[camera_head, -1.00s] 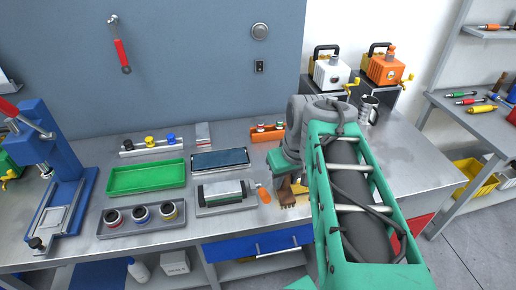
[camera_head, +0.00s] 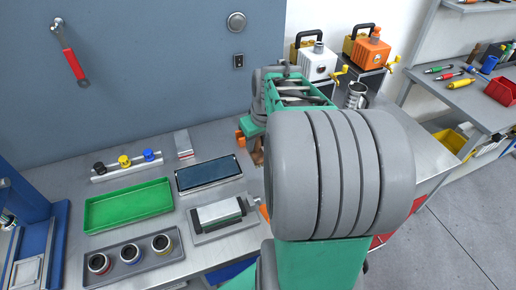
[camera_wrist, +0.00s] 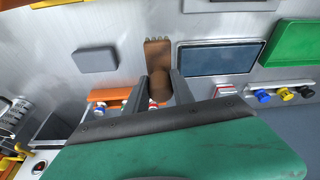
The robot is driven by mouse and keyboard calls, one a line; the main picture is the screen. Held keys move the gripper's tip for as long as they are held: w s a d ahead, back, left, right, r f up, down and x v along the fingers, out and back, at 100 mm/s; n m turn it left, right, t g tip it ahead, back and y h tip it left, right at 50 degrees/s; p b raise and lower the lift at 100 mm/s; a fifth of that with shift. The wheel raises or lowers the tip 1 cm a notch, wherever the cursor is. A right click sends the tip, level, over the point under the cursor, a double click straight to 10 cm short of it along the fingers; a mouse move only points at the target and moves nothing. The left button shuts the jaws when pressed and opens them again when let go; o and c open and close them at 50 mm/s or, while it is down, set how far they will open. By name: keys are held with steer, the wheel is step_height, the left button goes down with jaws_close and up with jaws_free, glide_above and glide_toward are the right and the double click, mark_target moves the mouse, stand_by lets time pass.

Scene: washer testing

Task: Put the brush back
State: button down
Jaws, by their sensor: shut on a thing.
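The brush is brown. In the wrist view its flat body (camera_wrist: 157,52) and rounded handle (camera_wrist: 161,84) show between the two dark fingers of my gripper (camera_wrist: 163,88), which is shut on the handle. Bristle tips show at the brush's top end in that view. In the head view only a small brown part of the brush (camera_head: 257,157) shows, right of the blue-black tray, and my arm hides most of my gripper. Whether the brush touches the bench is unclear.
An orange rack (camera_wrist: 110,95) is close beside my gripper. A grey block (camera_wrist: 95,59) and a blue-black tray (camera_wrist: 218,59) lie near.

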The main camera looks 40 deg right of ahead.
mark_target(259, 150)
steer(key=w+d+f, duration=0.1)
steer(key=f, duration=0.1)
steer(key=w+d+f+p, duration=0.1)
steer(key=f, duration=0.2)
steer(key=w+d+f+p, duration=0.1)
steer(key=f, duration=0.2)
steer(key=shift+w, duration=0.1)
steer(key=shift+f, duration=0.45)
steer(key=c, duration=1.1)
jaws_free()
steer(key=shift+r, duration=0.45)
steer(key=v, duration=0.3)
steer(key=b+v, duration=0.1)
steer(key=v, duration=0.3)
steer(key=b+v, duration=0.1)
steer(key=v, duration=0.3)
steer(key=shift+a+r, duration=0.15)
steer(key=shift+a, duration=0.2)
steer(key=shift+n+y, duration=0.3)
steer(key=shift+n, duration=0.3)
steer(key=s+a, duration=0.3)
steer(key=a, duration=0.4)
steer(key=s+a, duration=0.2)
steer(key=a, duration=0.5)
steer(key=s+a, duration=0.3)
steer(key=a, duration=0.4)
steer(key=shift+s+a, duration=0.25)
steer(key=shift+s, duration=0.05)
